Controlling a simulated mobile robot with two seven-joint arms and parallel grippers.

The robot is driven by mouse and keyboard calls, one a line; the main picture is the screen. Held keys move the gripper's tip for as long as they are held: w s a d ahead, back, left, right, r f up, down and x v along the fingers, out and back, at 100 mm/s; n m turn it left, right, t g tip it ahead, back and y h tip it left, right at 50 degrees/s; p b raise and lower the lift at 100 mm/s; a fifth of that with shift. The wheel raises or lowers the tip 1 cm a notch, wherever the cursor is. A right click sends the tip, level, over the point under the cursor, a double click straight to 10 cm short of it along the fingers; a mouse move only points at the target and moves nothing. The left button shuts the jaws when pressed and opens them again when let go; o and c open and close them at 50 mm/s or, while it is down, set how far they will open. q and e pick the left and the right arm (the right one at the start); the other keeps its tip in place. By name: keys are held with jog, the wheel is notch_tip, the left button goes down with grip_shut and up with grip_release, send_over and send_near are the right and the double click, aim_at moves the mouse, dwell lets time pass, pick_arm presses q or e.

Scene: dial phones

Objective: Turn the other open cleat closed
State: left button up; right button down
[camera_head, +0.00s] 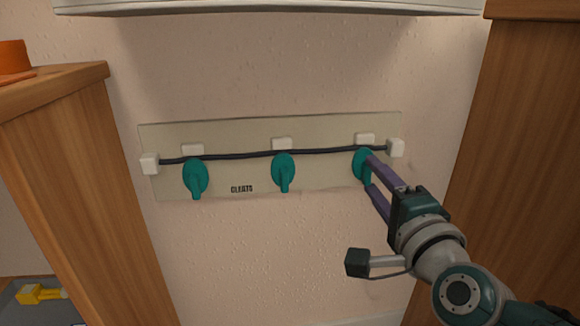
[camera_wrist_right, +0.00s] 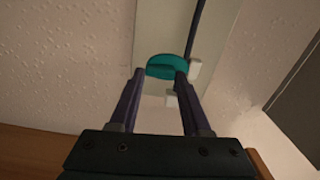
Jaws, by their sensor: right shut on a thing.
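Three teal cleats sit in a row on a pale panel (camera_head: 240,135) marked CLEATS, along a dark cable (camera_head: 240,155). The left cleat (camera_head: 195,174) and the middle cleat (camera_head: 283,170) have their narrow ends pointing down. The right cleat (camera_head: 361,163) is partly hidden by my right gripper (camera_head: 370,174), whose purple fingers are shut on it. The right wrist view shows this cleat (camera_wrist_right: 167,65) between the fingertips (camera_wrist_right: 160,76). How far it is turned is hard to tell. My left gripper is not in view.
White blocks hold the cable's ends at the left (camera_head: 149,164) and right (camera_head: 396,147). Wooden cabinets stand at the left (camera_head: 95,190) and right (camera_head: 510,150). A pale shelf (camera_head: 270,8) overhangs the panel. The wall below the panel is clear.

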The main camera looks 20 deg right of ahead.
jog(key=shift+c, duration=1.8)
grip_release()
jog(key=shift+s, duration=0.1)
jog(key=p+v, duration=0.3)
jog(key=v, duration=0.6)
jog(key=shift+s+a, duration=0.15)
jog(key=shift+s, duration=0.2)
